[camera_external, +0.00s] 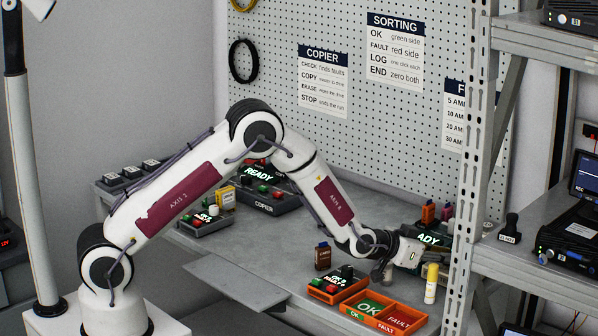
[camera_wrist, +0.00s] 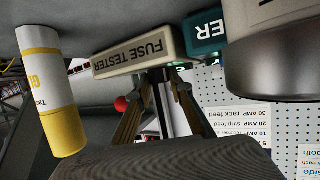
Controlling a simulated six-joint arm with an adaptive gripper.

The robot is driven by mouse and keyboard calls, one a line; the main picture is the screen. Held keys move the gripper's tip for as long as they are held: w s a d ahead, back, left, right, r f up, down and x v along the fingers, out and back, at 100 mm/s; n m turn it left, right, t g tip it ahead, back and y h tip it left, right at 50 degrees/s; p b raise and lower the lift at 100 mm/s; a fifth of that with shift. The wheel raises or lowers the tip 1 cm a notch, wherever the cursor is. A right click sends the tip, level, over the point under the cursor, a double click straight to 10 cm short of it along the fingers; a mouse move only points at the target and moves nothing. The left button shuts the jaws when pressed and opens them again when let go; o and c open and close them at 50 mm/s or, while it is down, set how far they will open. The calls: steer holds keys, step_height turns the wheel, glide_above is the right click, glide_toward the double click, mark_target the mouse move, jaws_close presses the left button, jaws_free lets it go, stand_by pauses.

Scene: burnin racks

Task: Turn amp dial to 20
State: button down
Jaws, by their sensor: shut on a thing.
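The fuse tester (camera_external: 433,239) stands at the back right of the bench, partly behind my gripper, with a lit READY screen. In the wrist view its cream FUSE TESTER label (camera_wrist: 135,53) shows upside down. My gripper (camera_external: 412,252) is right at the tester. In the wrist view its two brownish fingers (camera_wrist: 160,84) reach to the tester just past the label and are shut on the amp dial. The dial itself is mostly hidden by the fingers and label, and I cannot read its setting.
A yellow-white tube (camera_external: 431,283) stands close to my gripper; it is large at left in the wrist view (camera_wrist: 48,90). The orange OK/FAULT tray (camera_external: 372,318) lies in front. A shelf post (camera_external: 470,180) rises at right. An amp chart (camera_external: 455,115) hangs behind.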

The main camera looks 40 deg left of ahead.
steer(key=shift+r+n+t+y, duration=0.1)
steer(key=shift+n+t+y, duration=0.2)
steer(key=shift+n+y, duration=0.3)
steer(key=c, duration=1.8)
jaws_free()
steer(key=shift+s, duration=0.1)
steer(key=shift+v, duration=5.9)
steer(key=shift+r, duration=0.1)
